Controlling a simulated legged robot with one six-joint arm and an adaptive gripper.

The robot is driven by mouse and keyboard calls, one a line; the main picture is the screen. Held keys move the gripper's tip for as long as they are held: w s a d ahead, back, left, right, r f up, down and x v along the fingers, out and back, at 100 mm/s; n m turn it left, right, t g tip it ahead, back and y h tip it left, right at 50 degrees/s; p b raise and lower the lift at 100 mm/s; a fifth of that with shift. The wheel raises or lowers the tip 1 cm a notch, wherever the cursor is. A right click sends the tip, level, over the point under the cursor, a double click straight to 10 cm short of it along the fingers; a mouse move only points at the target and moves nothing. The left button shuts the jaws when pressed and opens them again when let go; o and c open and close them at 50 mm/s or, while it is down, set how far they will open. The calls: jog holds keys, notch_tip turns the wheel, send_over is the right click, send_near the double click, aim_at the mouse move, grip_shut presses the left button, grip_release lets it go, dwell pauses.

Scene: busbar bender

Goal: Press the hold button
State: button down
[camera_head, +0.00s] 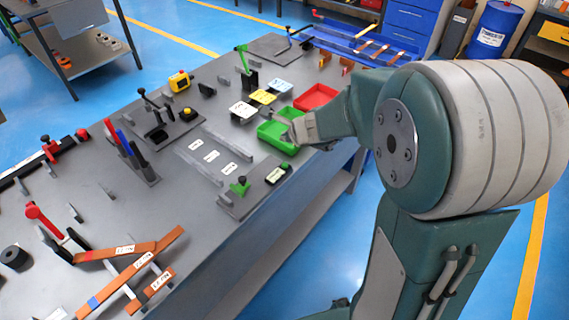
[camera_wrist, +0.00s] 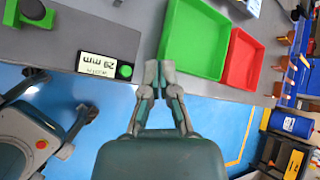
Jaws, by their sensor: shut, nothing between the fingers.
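A small display unit (camera_wrist: 100,66) with a pale screen shows a number in mm, upside down in the wrist view. A round green button (camera_wrist: 124,71) sits at its right end; no label saying hold is legible. The unit also shows in the head view (camera_head: 274,176) near the bench's front edge. My gripper (camera_wrist: 160,68) is shut and empty. In the wrist view its fingertips are just right of the green button, apart from it in the picture, beside the green tray. In the head view my gripper (camera_head: 287,130) is in front of the green tray, its tips hard to make out.
The green tray (camera_wrist: 193,36) and red tray (camera_wrist: 243,60) stand side by side on the grey bench (camera_head: 225,95). A green-knobbed clamp (camera_head: 238,187) is left of the display. A yellow box with a red button (camera_head: 180,80) and a black-based yellow button (camera_head: 188,114) are farther back.

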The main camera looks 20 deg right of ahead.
aim_at(286, 165)
jog(key=shift+f, duration=3.75)
jog(key=shift+f, duration=0.15)
jog(key=shift+d+f, duration=0.1)
jog(key=shift+f, duration=0.1)
jog(key=shift+f, duration=0.5)
jog(key=shift+r, duration=0.9)
jog(key=shift+r, duration=0.1)
jog(key=shift+r, duration=2.45)
